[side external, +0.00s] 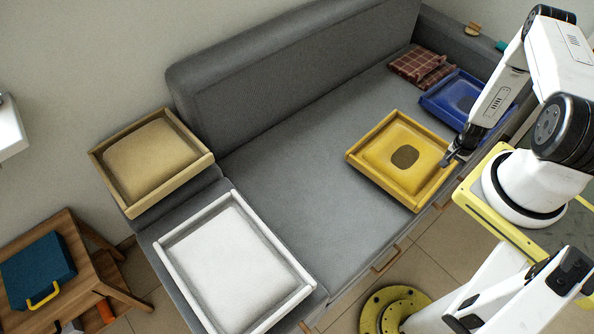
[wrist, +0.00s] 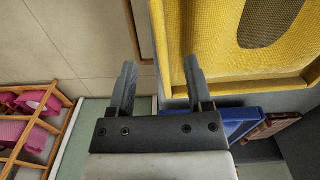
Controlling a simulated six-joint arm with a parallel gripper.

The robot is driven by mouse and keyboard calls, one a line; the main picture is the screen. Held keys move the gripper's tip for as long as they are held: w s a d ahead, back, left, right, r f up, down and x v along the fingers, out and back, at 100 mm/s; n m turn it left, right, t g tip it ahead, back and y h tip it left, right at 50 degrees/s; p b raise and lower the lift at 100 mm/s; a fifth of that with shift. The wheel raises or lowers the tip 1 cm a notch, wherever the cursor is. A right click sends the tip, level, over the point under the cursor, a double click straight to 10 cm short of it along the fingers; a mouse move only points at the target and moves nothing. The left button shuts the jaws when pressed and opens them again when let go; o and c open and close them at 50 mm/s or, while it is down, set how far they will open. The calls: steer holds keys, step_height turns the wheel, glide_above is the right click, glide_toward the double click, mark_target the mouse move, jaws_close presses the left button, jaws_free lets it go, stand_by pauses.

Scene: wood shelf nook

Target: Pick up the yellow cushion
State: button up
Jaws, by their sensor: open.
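The yellow cushion (side external: 396,142) is a square pad with a raised rim and a dark oval patch in its middle. It lies on the right part of the grey sofa seat in the side view. It also shows at the upper right of the wrist view (wrist: 216,40). My gripper (side external: 449,160) is at the cushion's right edge, near its rim. In the wrist view my gripper (wrist: 160,78) has its two fingers apart, with nothing held between them. One finger is close to the cushion's edge; I cannot tell whether it touches.
A blue cushion (side external: 455,97) lies just behind the yellow one, with a red checked cloth (side external: 418,66) beyond. A white cushion (side external: 232,262) and a tan cushion (side external: 150,158) lie at the left. The middle of the grey sofa seat (side external: 300,160) is clear.

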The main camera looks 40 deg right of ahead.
mark_target(443, 178)
steer(key=shift+f, duration=0.2)
steer(key=shift+f, duration=1.2)
steer(key=shift+f, duration=2.55)
jaws_close()
